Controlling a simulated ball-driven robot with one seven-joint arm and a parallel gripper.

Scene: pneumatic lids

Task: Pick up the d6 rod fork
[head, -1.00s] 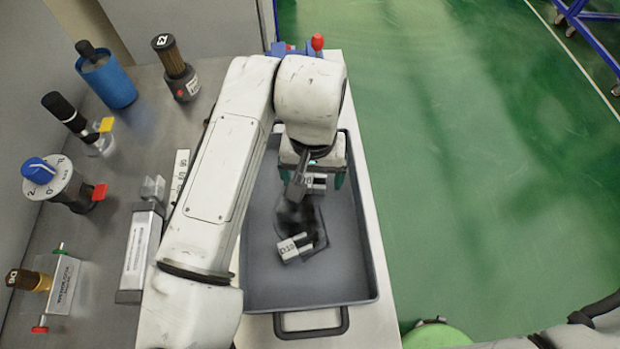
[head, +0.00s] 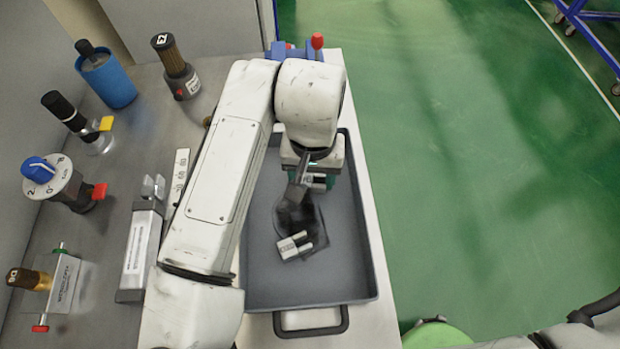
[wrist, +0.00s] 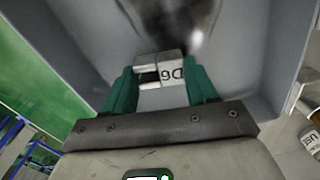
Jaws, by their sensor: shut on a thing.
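The d6 rod fork (wrist: 172,72) is a small pale metal block with a "D6" mark, upside down in the wrist view. My gripper (wrist: 160,84) has its green fingers shut on it, one on each side. In the head view my gripper (head: 318,181) is over the far part of the grey tray (head: 368,262), and the fork is mostly hidden by my arm and fingers. A second pale fork-like block (head: 290,248) lies in the tray nearer the camera, apart from my gripper; its mark is hard to read now.
The tray has raised walls and a front handle (head: 312,326). Left on the bench stand a grey clamp-like block (head: 138,250), a blue-knobbed dial (head: 45,175), a blue cylinder (head: 108,80) and a dark filter-like part (head: 176,65). A dark blurred patch lies on the tray floor.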

